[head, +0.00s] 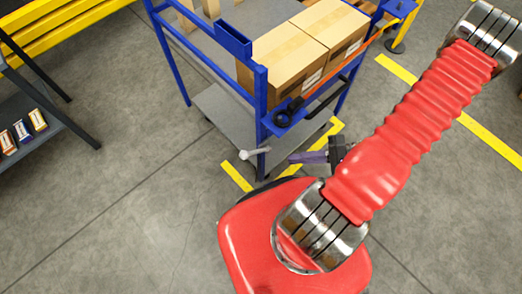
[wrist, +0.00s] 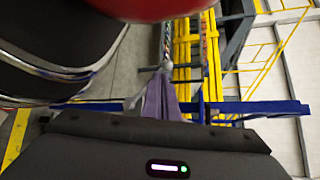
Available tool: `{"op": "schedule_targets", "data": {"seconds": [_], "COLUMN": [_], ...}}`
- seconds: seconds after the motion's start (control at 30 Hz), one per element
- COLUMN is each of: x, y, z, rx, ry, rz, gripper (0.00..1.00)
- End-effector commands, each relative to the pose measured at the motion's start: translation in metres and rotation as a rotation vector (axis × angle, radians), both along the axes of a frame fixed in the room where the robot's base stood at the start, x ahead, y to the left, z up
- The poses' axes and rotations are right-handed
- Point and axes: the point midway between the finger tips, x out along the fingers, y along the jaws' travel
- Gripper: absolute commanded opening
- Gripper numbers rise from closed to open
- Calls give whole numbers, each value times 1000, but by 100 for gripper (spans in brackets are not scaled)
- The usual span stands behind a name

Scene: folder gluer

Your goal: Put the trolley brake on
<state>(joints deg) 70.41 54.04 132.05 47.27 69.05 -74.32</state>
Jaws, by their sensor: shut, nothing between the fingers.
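The trolley (head: 265,110) has a blue frame with grey decks. A pale lever with a round knob (head: 244,155), which looks like the brake lever, sticks out leftwards and nearly level from the foot of its near blue post. My gripper (head: 292,158) has purple fingers, shut and empty, pointing left just right of that post. A small gap seems to separate the fingertips from the post and lever.
Cardboard boxes (head: 290,55) lie on the trolley's upper deck. A black-handled tool (head: 283,117) sits on a blue bracket at the near corner. A yellow frame (head: 65,28) and a dark shelf (head: 30,125) stand at left. The floor left of the trolley is clear.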

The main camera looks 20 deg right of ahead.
Motion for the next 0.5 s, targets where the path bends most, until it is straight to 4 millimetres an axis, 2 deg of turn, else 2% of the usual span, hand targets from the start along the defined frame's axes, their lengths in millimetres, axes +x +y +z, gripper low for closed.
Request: {"op": "schedule_targets", "data": {"seconds": [0.3,0.5], "x": [30,41], "y": [-13,-20], "z": [2,8], "rx": [-102,-190], "ry": [-311,-485], "rz": [-53,-52], "gripper": [0,0]}}
